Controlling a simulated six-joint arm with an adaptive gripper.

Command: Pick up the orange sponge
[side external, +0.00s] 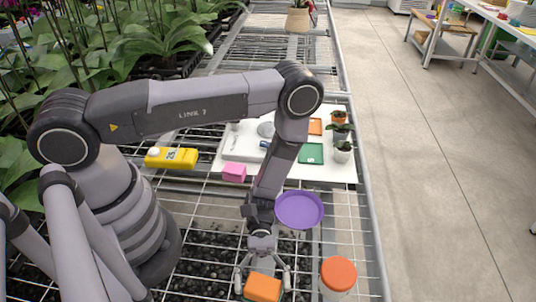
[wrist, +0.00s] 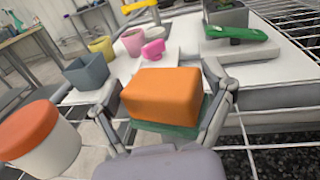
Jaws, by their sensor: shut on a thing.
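The orange sponge (side external: 262,287) is a block at the bottom of the side external view, near the front of the wire-mesh bench. It also fills the middle of the wrist view (wrist: 163,94). My gripper (side external: 263,281) is shut on it, with one finger at each side; both fingers also show in the wrist view (wrist: 168,108). A dark green layer (wrist: 168,130) shows under the orange block; I cannot tell if it is part of the sponge. The contact between sponge and bench is hidden.
A white tub with an orange lid (side external: 338,273) stands right of my gripper. A purple dish (side external: 299,209) lies behind. A white board (side external: 340,173) holds small pots and coloured pieces.

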